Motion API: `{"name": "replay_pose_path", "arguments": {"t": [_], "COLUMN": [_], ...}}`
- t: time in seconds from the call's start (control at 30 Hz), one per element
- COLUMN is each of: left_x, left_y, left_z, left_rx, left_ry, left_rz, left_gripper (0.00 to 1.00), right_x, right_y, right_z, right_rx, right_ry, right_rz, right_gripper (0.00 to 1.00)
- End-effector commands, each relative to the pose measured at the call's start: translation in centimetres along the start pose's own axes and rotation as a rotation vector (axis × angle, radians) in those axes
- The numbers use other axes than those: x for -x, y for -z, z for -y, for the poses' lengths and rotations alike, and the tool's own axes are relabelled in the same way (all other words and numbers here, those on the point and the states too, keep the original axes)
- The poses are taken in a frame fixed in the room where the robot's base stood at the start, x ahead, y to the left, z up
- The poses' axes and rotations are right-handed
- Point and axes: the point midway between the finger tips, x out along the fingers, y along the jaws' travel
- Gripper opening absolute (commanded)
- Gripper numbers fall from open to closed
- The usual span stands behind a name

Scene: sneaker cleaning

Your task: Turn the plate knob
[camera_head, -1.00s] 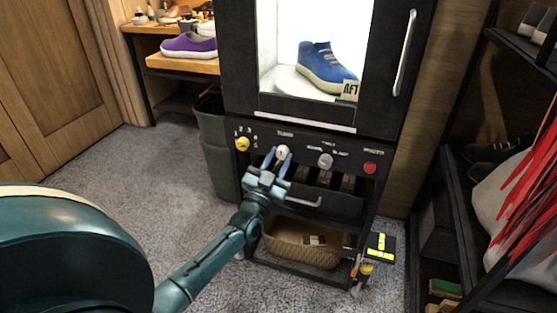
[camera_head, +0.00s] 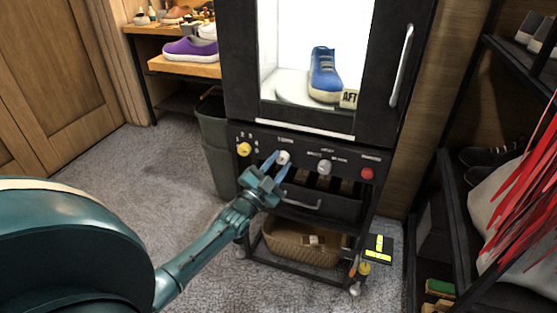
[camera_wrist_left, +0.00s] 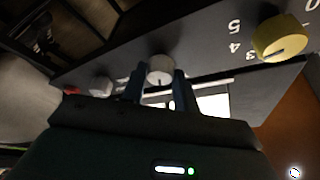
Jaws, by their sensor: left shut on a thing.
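The plate knob is a pale round knob (camera_head: 283,157) on the dark control panel (camera_head: 300,145) below the lit cabinet. My left gripper (camera_head: 276,163) is shut on it, with one blue finger on each side. The left wrist view also shows the knob (camera_wrist_left: 160,69) between the two fingers (camera_wrist_left: 157,88). A blue sneaker (camera_head: 324,75) stands on the white round plate (camera_head: 290,88) inside the cabinet, its toe toward the front. My right gripper is not in view.
A yellow knob (camera_head: 244,149) sits left of the held knob, a grey knob (camera_head: 324,167) and a red button (camera_head: 367,173) to its right. A drawer handle (camera_head: 301,204) juts out below. A dark bin (camera_head: 217,150) stands left of the cabinet.

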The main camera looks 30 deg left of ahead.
Motion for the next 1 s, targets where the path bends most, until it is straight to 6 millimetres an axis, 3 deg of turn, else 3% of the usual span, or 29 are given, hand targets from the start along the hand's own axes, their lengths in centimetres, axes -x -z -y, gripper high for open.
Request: {"name": "replay_pose_path", "arguments": {"t": [0.43, 1.0], "left_x": [0.0, 0.1], "left_y": [0.1, -0.1], "left_z": [0.3, 0.2], "left_rx": [-0.257, -0.315], "left_ry": [-0.108, -0.132], "left_rz": [0.002, 0.002], "left_gripper": [0.07, 0.07], "right_x": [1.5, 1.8], "right_y": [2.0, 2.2], "right_z": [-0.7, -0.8], "right_rx": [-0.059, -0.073], "right_ry": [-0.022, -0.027], "right_rz": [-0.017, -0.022], "right_gripper": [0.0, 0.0]}}
